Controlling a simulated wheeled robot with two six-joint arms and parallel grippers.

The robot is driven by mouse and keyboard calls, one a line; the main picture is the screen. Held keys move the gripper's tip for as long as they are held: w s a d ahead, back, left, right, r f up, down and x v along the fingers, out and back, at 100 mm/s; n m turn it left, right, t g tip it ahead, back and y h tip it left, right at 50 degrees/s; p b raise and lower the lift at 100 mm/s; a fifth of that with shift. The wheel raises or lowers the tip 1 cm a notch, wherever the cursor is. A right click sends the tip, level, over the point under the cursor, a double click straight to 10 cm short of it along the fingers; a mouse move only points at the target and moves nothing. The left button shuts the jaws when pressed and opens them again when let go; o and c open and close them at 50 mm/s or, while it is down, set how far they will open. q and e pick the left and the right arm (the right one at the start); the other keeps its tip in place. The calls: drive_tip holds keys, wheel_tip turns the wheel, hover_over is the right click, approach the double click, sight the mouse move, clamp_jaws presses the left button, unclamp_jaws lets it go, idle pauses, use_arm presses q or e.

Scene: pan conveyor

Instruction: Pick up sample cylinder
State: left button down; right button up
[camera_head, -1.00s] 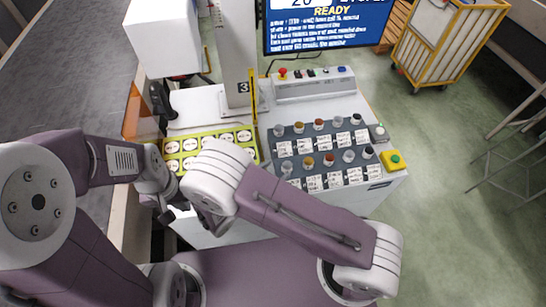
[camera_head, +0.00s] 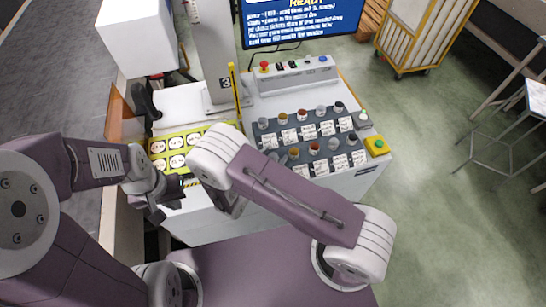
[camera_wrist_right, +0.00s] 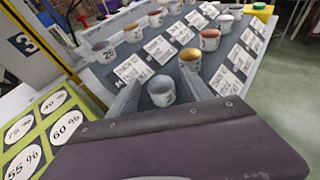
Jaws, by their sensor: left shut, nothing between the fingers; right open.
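Several sample cylinders stand upright in two rows in a dark grey rack (camera_head: 346,124), with white label cards beside them. In the right wrist view, a silver-grey cylinder (camera_wrist_right: 161,90) appears between the fingers of my right gripper (camera_wrist_right: 163,80), which is open; I cannot tell how far down the fingers reach. A gold-topped cylinder (camera_wrist_right: 190,59) and a copper-topped one (camera_wrist_right: 210,39) stand beyond it. In the head view my right gripper (camera_head: 232,207) is partly hidden by its arm, left of the rack. My left gripper (camera_head: 157,208) is shut and empty, at the table's left front.
A yellow-green mat (camera_head: 158,166) with percent-marked white circles lies left of the rack. A post marked 3 (camera_head: 216,60) and a button panel (camera_head: 292,70) stand behind. A green button on a yellow box (camera_head: 376,146) is at the rack's right end.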

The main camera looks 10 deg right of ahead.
sight(273, 156)
drive_tip(key=shift+w+d, duration=0.1)
drive_tip(key=shift+w, duration=0.05)
drive_tip(key=shift+c, duration=1.2)
clamp_jaws()
drive_tip(key=shift+r, duration=0.5)
wheel_tip(273, 156, up, 3)
drive_tip(key=shift+f, duration=0.15)
drive_tip(key=s+d+r+p, duration=0.4)
drive_tip(key=d+r, duration=0.3)
drive_tip(key=d, duration=0.3)
drive_tip(key=shift+s+d+r+p, duration=0.2)
drive_tip(key=shift+s+d+p, duration=0.05)
drive_tip(key=shift+d+p, duration=0.15)
